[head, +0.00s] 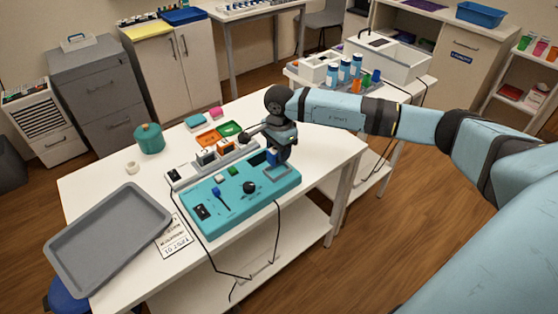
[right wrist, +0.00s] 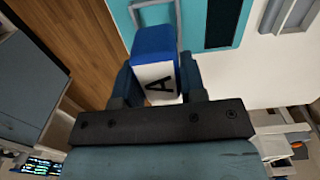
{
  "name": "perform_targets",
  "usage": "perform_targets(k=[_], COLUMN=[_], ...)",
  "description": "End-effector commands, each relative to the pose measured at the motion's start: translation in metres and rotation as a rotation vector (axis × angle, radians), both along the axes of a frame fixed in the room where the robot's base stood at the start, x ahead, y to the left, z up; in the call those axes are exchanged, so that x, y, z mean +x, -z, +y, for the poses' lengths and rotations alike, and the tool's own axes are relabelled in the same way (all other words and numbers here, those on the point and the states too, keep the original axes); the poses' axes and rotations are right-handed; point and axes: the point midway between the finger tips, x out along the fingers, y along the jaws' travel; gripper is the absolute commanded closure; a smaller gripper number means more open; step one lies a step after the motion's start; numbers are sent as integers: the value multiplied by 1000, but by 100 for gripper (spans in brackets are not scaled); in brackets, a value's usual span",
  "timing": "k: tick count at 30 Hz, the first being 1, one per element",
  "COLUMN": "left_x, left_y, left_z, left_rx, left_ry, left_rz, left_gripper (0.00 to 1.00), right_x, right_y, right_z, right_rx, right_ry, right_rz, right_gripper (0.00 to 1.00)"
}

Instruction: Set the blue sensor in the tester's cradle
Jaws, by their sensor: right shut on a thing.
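The teal tester (head: 225,205) lies on the white table, with a black knob, a slider and small buttons on top. Its cradle, a pale grey frame (head: 284,176), is at the tester's right end. My right gripper (head: 278,157) is over that end, shut on the blue sensor (head: 271,156). My left gripper is out of view.
A grey rack (head: 182,178) with several blocks stands behind the tester. A grey tray (head: 108,238), a printed card (head: 174,238) and a teal pot (head: 149,139) are at left. A black cable (head: 212,252) hangs over the front edge.

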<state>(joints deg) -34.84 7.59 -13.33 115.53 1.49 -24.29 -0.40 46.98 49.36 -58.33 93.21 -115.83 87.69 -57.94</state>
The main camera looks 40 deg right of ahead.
Motion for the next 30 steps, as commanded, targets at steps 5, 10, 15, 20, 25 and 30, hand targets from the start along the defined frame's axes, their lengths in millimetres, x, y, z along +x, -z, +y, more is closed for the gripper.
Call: perform_targets(k=[5,10,15,20,25,30], left_x=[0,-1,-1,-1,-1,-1], left_y=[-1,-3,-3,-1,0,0], left_z=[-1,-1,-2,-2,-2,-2], left_rx=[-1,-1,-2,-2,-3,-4], left_ry=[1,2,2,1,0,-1], left_rz=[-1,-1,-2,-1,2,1], left_gripper=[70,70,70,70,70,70], right_x=[-1,-1,0,0,0,0], right_y=[16,41,45,46,48,48], right_z=[0,0,0,0,0,0], right_rx=[-1,0,-1,-1,-1,-1], right_ry=[1,2,0,0,1,1], right_rz=[3,3,0,0,1,1], right_gripper=[88,88,88,88,44,37])
